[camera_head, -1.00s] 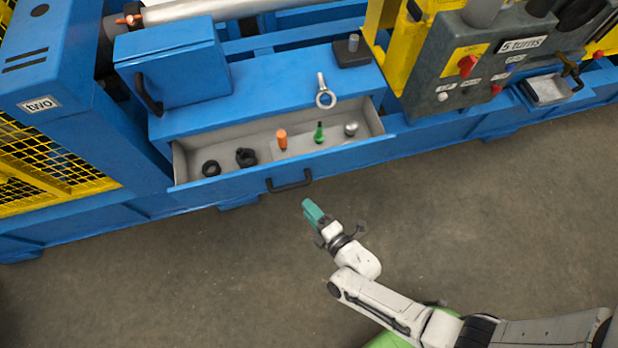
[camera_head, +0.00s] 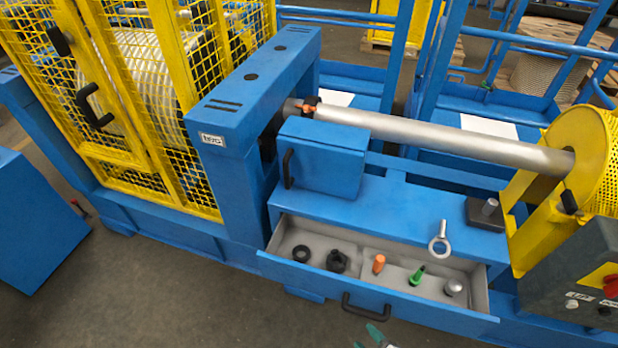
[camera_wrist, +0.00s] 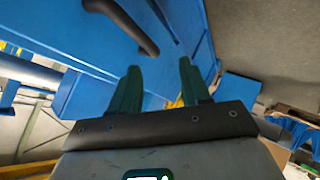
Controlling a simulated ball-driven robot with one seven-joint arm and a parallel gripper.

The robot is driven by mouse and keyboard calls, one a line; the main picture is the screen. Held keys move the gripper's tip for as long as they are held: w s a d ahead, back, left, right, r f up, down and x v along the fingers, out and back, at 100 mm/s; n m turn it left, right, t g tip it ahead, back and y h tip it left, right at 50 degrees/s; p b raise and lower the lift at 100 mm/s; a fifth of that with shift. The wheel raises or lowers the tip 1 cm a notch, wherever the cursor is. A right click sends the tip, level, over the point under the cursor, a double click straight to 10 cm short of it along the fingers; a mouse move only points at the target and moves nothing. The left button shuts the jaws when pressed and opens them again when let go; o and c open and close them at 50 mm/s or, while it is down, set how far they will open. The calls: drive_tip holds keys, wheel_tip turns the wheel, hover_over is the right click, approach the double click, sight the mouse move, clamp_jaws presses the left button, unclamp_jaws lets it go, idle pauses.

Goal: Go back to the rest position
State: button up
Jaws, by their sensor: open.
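My gripper (camera_wrist: 160,88) is open, with two green fingers apart and nothing between them in the wrist view. In the head view only its green tip (camera_head: 375,335) shows at the bottom edge; the rest of my arm is out of the picture. The gripper is in front of the open drawer (camera_head: 400,300), near the drawer's black handle (camera_head: 366,307). A black handle on a blue face (camera_wrist: 122,25) also shows beyond the fingers in the wrist view.
The drawer holds black rings (camera_head: 301,253), an orange-topped piece (camera_head: 378,263), a green piece (camera_head: 417,276) and a metal knob (camera_head: 453,287). An eye bolt (camera_head: 439,240) stands on the blue bench (camera_head: 400,222). Yellow mesh guards (camera_head: 130,120) are at left. Bare floor (camera_head: 150,290) is lower left.

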drive_tip(key=s+d+r+m+g+h, duration=0.3)
drive_tip(key=s+d+r+m+g, duration=0.6)
drive_tip(key=s+d+r+m, duration=0.3)
drive_tip(key=s+r+m, duration=0.1)
drive_tip(key=s+r, duration=0.2)
drive_tip(key=s, duration=0.1)
drive_tip(key=shift+d+h, duration=0.4)
